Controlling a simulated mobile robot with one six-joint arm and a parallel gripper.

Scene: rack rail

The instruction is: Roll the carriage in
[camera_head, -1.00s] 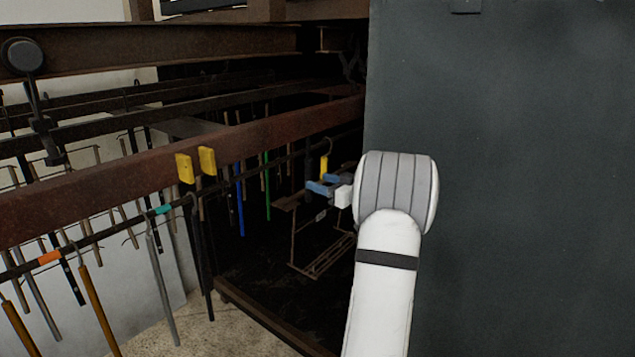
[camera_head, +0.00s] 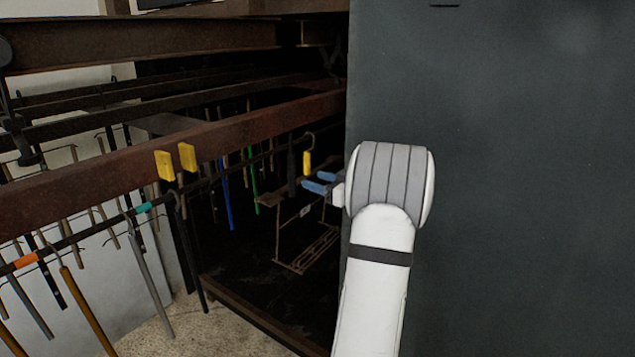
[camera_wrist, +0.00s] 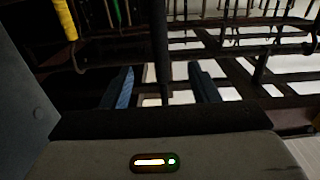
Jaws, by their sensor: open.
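I cannot tell for sure which part is the carriage. A thin rusty hanging frame with a slatted bottom (camera_head: 305,245) shows in the head view, below and beside my gripper (camera_head: 315,182). A roller fitting (camera_head: 7,55) is cut off at the left edge, on the upper beam. My gripper's blue fingers are apart, and nothing is clearly held. In the wrist view my gripper (camera_wrist: 162,80) has a dark upright rod (camera_wrist: 160,45) between its fingers in the picture; its depth is unclear.
A rusty rail (camera_head: 100,180) runs diagonally, with two yellow blocks (camera_head: 177,161) on it. Below it a thin bar carries hooks and several hanging rods (camera_head: 150,270). A large dark panel (camera_head: 510,180) stands close on the right. Bare floor (camera_head: 180,325) shows at the bottom.

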